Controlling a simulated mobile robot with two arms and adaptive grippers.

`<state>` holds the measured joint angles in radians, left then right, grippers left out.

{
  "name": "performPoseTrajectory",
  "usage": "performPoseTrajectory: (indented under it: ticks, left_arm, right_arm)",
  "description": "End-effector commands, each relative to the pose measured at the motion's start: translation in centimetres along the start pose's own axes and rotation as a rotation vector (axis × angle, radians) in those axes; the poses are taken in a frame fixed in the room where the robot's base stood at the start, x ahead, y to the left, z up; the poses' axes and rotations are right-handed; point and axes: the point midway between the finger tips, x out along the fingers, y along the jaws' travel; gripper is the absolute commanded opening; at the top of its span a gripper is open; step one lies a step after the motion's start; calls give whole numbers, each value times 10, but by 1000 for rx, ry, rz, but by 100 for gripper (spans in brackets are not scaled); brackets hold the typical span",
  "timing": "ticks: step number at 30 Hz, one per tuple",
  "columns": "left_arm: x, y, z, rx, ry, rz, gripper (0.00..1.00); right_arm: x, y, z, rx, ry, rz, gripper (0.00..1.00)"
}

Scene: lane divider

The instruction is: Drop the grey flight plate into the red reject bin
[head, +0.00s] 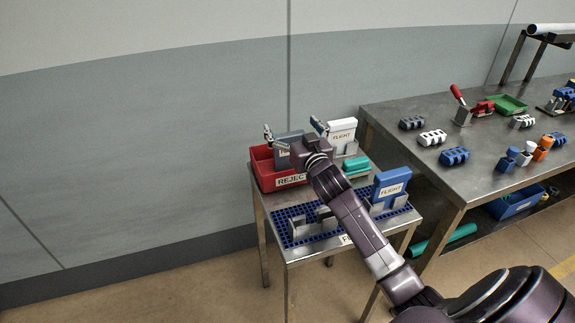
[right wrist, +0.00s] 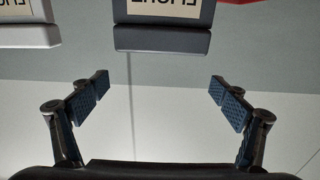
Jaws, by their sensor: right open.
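The grey flight plate (head: 283,157) stands upright in the head view, partly hidden by my right gripper. It overlaps the red reject bin (head: 262,177), and I cannot tell whether it is inside the bin or beside it. In the right wrist view the grey plate (right wrist: 165,38) shows upside down beyond the fingertips, with the red bin's edge (right wrist: 238,1) at the top. My right gripper (head: 293,129) is open; in the wrist view its two fingers (right wrist: 162,98) are spread with nothing between them. My left gripper is out of view.
A white flight plate (head: 342,130) stands right of the grey one. A blue flight plate (head: 391,184) stands in a holder on the blue grid mat (head: 285,232), with teal blocks (head: 356,165) behind. A larger steel table (head: 480,180) with several parts is at right.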

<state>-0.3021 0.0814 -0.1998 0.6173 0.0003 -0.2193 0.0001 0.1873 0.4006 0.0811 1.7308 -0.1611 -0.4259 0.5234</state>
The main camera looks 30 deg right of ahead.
Motion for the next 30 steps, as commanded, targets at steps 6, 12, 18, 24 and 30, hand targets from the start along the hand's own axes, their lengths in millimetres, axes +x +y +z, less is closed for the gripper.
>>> performPoseTrajectory:
  ticks: [6, 12, 18, 24, 30]
  left_arm:
    - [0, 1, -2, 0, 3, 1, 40]
    - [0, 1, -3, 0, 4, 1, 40]
    - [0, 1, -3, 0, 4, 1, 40]
    - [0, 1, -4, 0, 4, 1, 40]
    - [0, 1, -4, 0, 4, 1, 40]
  right_arm:
    - [-35, 0, 2, 1, -2, -1, 92]
    - [-73, 0, 2, 1, -3, 0, 92]
    - [-101, 0, 1, 1, -2, 0, 92]
    - [-112, 0, 0, 0, 0, 0, 92]
    - [-113, 0, 0, 0, 1, 0, 92]
